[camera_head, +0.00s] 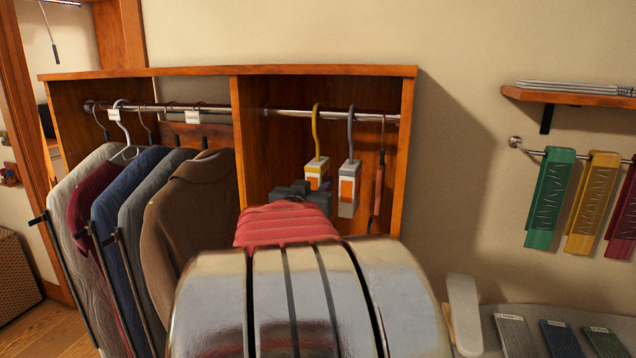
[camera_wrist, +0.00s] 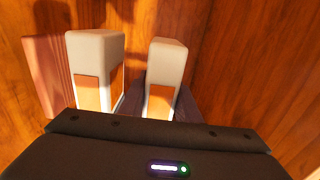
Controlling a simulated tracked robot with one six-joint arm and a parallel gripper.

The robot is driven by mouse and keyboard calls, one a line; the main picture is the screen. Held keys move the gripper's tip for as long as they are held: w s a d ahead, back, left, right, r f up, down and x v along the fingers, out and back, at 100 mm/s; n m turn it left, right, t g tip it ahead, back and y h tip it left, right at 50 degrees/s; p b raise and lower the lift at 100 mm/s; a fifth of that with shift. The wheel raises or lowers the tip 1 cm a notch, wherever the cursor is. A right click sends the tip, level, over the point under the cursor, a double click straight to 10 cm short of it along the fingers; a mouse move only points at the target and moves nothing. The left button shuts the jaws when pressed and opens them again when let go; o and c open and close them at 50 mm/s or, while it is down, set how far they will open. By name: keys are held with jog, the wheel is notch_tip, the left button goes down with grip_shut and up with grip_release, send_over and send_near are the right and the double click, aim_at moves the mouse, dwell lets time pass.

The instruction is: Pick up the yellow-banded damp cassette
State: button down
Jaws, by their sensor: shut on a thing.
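The cassette on the yellow hook (camera_head: 316,171) hangs from the rail in the right bay of the wooden closet unit. It is pale with a yellow-orange panel. My gripper (camera_head: 303,192) is at its lower part, shut on it; the dark jaws hide its bottom in the head view. In the wrist view this cassette (camera_wrist: 168,62) stands between the dark jaws. A second pale cassette (camera_head: 348,188), on a grey hook with an orange panel, hangs close beside it, outside the jaws. It also shows in the wrist view (camera_wrist: 94,50).
A brown hanging item (camera_head: 378,185) is at the bay's right side. The wooden divider (camera_head: 242,150) stands left of the cassettes. Hanging garments (camera_head: 190,210) fill the left bay. Coloured hanging pieces (camera_head: 592,203) and a shelf (camera_head: 570,96) are on the right wall.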

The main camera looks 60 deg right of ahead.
jog(key=shift+r, duration=0.1)
jog(key=shift+r, duration=1.35)
jog(key=w+a, duration=0.4)
jog(key=a, duration=1.3)
jog(key=shift+w+a+r, duration=0.2)
jog(key=shift+a+r, duration=0.1)
jog(key=shift+r, duration=0.05)
